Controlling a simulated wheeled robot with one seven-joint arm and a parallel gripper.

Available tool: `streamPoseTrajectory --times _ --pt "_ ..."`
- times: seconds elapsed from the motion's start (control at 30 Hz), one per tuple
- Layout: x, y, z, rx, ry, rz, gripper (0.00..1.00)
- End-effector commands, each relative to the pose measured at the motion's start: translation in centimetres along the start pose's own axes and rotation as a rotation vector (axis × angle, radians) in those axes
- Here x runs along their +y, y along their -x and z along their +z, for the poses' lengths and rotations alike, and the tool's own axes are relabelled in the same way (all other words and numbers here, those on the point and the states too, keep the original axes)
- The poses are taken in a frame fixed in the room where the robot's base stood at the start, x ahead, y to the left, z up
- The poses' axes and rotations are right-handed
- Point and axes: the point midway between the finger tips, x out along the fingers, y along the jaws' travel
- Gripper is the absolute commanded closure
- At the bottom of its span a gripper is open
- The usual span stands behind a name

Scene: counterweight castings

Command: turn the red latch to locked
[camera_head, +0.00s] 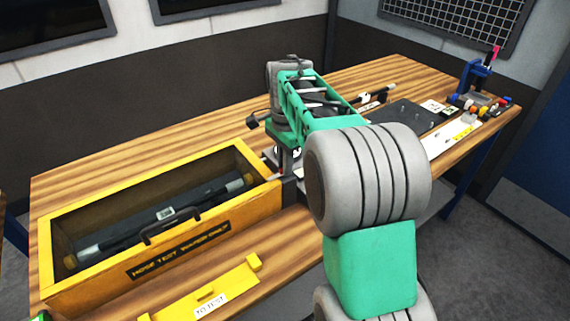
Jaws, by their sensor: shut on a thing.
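My gripper (287,180) is at the right end of the yellow box (62,228), low and close to its end wall. Its jaws look dark and small and are partly hidden by my own arm. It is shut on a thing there. A small reddish bit (275,178) shows beside the jaws and appears to be the red latch. Most of it is hidden, so I cannot tell which way it is turned.
The box stands open on the wooden bench (100,175), with a dark tool with a handle (165,218) inside. A yellow bracket (215,290) lies in front.

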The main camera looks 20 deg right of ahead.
Motion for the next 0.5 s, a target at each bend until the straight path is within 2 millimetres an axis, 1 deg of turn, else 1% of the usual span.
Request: streamPoseTrajectory --times 0.1,0.13,0.37,0.4,0.5 --pt "-0.07 0.12 -0.05 0.002 0.000 -0.003 1.00" --pt "-0.06 0.12 -0.06 0.002 0.000 -0.003 0.88" --pt "-0.03 0.06 -0.03 0.001 0.001 -0.002 0.69" --pt "-0.02 0.06 -0.03 0.001 0.001 -0.001 0.67" --pt "-0.02 0.04 -0.02 0.000 0.001 -0.001 0.67"
